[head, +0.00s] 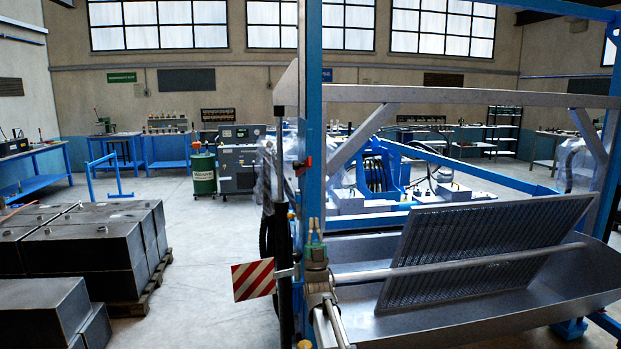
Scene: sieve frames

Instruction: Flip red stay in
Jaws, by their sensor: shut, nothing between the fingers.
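A small red part (304,165), which looks like the red stay, sits on the left side of the blue upright post (311,120). It is too small to tell how it is set. My gripper (314,228) points upward in front of the post, below the red part and apart from it. Its fingers are close together with nothing seen between them. The sieve frame (480,250), a dark perforated panel, stands tilted over the grey metal trough (450,325).
A red-and-white striped plate (253,280) stands just left of my gripper. A black cylinder (281,200) runs upright beside the post. Dark metal blocks (75,245) lie on a pallet at left. Open floor (200,250) lies between them and the machine.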

